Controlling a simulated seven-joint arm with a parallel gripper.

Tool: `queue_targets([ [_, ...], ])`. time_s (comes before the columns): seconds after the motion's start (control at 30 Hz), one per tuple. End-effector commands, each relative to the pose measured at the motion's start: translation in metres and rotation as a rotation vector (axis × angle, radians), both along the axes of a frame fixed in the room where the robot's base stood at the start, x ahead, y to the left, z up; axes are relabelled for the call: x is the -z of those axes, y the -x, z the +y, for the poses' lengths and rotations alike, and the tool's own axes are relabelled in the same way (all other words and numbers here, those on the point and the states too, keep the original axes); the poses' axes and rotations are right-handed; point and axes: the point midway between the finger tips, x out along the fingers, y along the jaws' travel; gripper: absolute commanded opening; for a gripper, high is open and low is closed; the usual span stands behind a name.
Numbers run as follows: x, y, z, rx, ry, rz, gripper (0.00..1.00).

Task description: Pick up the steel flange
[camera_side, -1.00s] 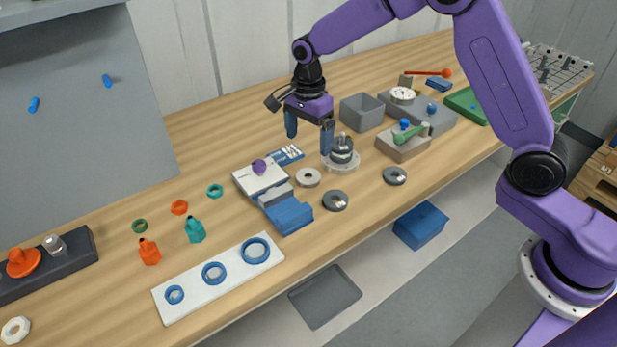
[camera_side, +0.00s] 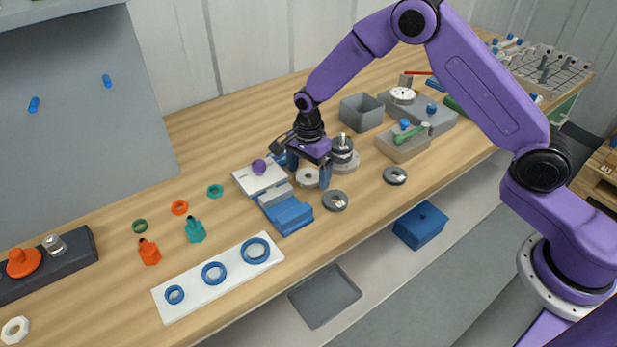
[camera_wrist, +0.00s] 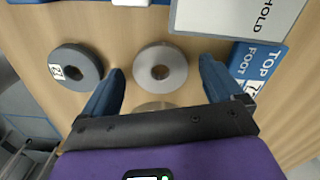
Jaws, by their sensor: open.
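The steel flange appears to be the pale metal ring (camera_side: 308,178) with a central hole, lying flat on the wooden bench. My gripper (camera_side: 309,174) is open and low over it, one blue finger on each side. In the wrist view the flange (camera_wrist: 147,69) lies between the two blue fingertips (camera_wrist: 162,66), with a gap on both sides. I cannot tell how far above the bench the fingertips are.
A darker grey ring with a label (camera_side: 335,201) lies nearby, and another (camera_side: 395,176) farther right. A blue vise-like block (camera_side: 290,215) and white plate (camera_side: 262,180) are close on the left. A weight stack (camera_side: 343,150) stands just behind.

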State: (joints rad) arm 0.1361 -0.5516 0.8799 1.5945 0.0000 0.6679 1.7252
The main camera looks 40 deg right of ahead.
Motion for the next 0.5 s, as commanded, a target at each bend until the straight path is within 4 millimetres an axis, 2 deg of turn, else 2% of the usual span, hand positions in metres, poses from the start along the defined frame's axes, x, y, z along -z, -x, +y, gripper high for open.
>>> queue_targets([
  [0.13,-0.0004,-0.0003,0.0001,0.0,0.0,-0.001,0.93],
  [0.17,-0.0004,-0.0003,0.0001,0.0,0.0,-0.001,0.87],
  [0.3,-0.0005,-0.0003,0.0001,0.0,0.0,-0.001,0.41],
  [0.37,-0.0006,-0.0003,0.0,0.0,0.0,-0.001,0.23],
  [0.5,-0.001,-0.0006,0.0002,0.0,-0.001,-0.002,0.23],
])
